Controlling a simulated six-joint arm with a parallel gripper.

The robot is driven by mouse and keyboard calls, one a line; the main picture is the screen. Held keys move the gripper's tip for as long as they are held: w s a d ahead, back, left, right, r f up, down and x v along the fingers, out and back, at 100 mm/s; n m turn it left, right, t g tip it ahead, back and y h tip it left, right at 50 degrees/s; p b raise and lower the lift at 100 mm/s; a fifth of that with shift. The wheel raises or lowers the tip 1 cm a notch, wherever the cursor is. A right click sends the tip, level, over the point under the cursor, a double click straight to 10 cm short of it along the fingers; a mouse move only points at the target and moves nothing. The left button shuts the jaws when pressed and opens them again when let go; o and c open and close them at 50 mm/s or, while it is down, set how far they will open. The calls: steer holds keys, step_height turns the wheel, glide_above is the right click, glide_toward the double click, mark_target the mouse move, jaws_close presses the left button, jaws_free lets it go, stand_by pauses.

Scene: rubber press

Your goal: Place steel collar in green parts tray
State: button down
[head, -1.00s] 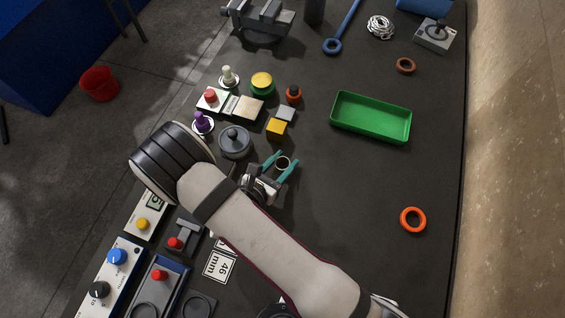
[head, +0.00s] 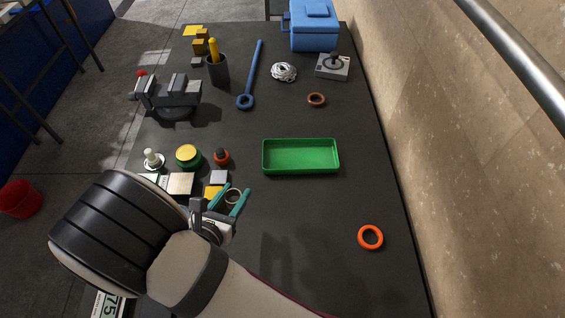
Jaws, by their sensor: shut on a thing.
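The steel collar (head: 233,190) is a small grey ring with a dark middle, held between the teal fingertips of my gripper (head: 236,200). My gripper is shut on it, left of the table's middle and partly hidden behind my own arm. The green parts tray (head: 301,171) is an empty, shallow rectangular tray lying beyond and to the right of my gripper. The collar is apart from the tray.
An orange ring (head: 370,237) lies at the right front and a brown ring (head: 316,99) behind the tray. Yellow and grey blocks (head: 219,177), a yellow-topped button (head: 188,154) and a vise (head: 175,97) stand left. The table between gripper and tray is clear.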

steer(key=w+d+r+m+g+h, duration=0.1)
steer(key=w+d+m+g+h, duration=0.15)
steer(key=w+d, duration=0.6)
steer(key=w+d+r+m+g+h, duration=0.1)
steer(key=w+d+m+h, duration=0.35)
steer(key=d, duration=0.75)
steer(key=n+y, duration=0.2)
glide_above(280, 158)
steer(key=f, duration=0.7)
steer(key=shift+d+f, duration=0.15)
steer(key=shift+d, duration=0.05)
step_height(280, 158, down, 3)
steer(key=shift+a+f, duration=0.1)
steer(key=shift+a, duration=0.05)
steer(key=shift+f, duration=0.45)
